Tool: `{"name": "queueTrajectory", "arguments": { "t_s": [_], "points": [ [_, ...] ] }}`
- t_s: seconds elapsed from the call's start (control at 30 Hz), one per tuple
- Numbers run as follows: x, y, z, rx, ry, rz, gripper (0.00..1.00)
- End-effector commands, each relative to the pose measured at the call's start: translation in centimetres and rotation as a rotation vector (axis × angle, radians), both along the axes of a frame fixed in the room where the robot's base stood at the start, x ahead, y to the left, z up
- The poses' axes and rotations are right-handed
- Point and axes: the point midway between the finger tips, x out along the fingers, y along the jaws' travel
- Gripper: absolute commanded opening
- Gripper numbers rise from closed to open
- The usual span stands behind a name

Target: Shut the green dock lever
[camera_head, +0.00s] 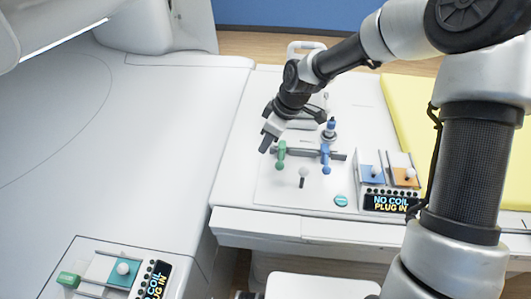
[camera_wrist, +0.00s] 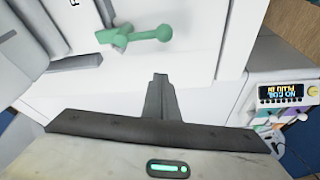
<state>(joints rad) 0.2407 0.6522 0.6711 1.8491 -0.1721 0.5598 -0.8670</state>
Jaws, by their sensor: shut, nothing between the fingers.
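The green dock lever (camera_head: 281,156) stands on the white table panel, at the left end of a dark horizontal bar. It has a rounded knob at its lower end. In the wrist view the green lever (camera_wrist: 150,34) lies sideways near the top, its round knob to the right. My gripper (camera_head: 266,143) is just up and left of the lever in the head view. In the wrist view my gripper (camera_wrist: 160,77) is shut and empty, with its tips below the lever in the picture. A gap shows between tips and lever there; I cannot tell its depth.
A blue lever (camera_head: 325,158) stands right of the green one. A small dark-stemmed knob (camera_head: 303,176) and a teal button (camera_head: 341,201) are in front. A panel reading "NO COIL PLUG IN" (camera_head: 391,202) is at right. A large white housing (camera_head: 110,130) fills the left.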

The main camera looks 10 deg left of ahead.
Motion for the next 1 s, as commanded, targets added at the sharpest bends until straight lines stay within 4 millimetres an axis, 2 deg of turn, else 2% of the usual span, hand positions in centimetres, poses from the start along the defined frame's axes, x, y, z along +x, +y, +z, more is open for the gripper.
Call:
{"name": "queueTrajectory", "arguments": {
  "t_s": [0.03, 0.1, 0.33, 1.0],
  "points": [
    [0.0, -0.6, 1.3, -0.001, -0.004, -0.004, 0.00],
    [-0.1, -1.0, 2.6, -0.001, -0.004, -0.003, 0.00],
    [-0.4, -1.9, 5.3, 0.000, -0.001, 0.000, 0.00],
    [-0.4, -1.9, 6.0, -0.015, -0.012, -0.010, 0.00]
  ]
}}
